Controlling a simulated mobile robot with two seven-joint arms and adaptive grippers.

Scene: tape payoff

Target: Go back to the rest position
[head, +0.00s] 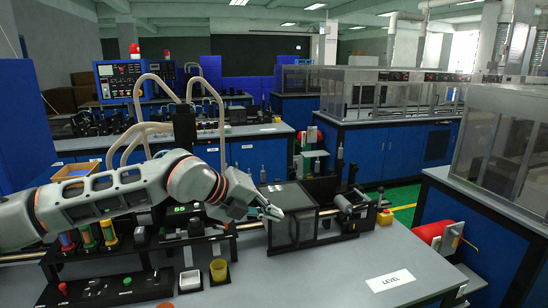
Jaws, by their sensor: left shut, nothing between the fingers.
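My left arm reaches in from the left across the table. My left gripper (272,211) is shut and empty, and it sits at the left side of a dark see-through box (305,230). I cannot tell if it touches the box. A machine with a grey roller (343,204) stands right of the box. My right gripper is not in view.
A white LEVEL label (390,280) lies on the grey table (330,275), whose front right is mostly clear. Blue cabinets (375,155) stand behind.

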